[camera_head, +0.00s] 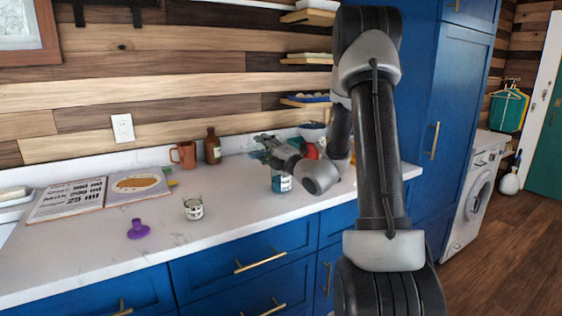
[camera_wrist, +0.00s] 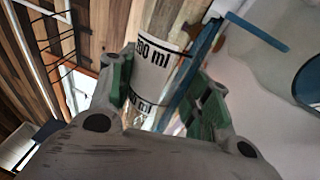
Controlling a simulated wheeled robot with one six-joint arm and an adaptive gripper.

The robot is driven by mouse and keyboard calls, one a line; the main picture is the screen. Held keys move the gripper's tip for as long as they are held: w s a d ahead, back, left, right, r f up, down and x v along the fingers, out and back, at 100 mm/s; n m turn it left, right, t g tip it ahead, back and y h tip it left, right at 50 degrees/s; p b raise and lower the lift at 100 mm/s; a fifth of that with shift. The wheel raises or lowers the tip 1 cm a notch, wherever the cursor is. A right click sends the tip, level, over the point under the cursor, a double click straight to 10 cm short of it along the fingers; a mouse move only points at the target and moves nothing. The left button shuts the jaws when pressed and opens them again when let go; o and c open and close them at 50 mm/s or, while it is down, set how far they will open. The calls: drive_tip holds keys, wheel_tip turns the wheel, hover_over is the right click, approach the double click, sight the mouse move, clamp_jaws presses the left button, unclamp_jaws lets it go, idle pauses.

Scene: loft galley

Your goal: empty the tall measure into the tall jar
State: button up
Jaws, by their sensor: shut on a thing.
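My gripper (camera_head: 266,146) is above the counter, pointing left in the head view. In the wrist view, its green-padded fingers (camera_wrist: 165,95) are shut on a vessel with a white label marked in ml (camera_wrist: 158,48), which I take as the tall measure. It looks tilted in that view; its contents cannot be made out. A jar with a blue band (camera_head: 281,183) stands on the counter just below my gripper, its top partly hidden; it may be the tall jar. A short glass with a pale label (camera_head: 193,209) stands apart to the left.
The white counter (camera_head: 90,258) has a purple funnel-like piece (camera_head: 138,229), an open book (camera_head: 139,186), an orange mug (camera_head: 184,154) and a brown bottle (camera_head: 212,147). A red object (camera_head: 309,151) is behind my arm. The front middle of the counter is clear.

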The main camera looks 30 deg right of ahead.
drive_tip(key=shift+d+r+m, duration=0.25)
drive_tip(key=shift+r+m, duration=0.4)
drive_tip(key=shift+m, duration=0.55)
idle(0.8)
drive_tip(key=shift+f, duration=0.1)
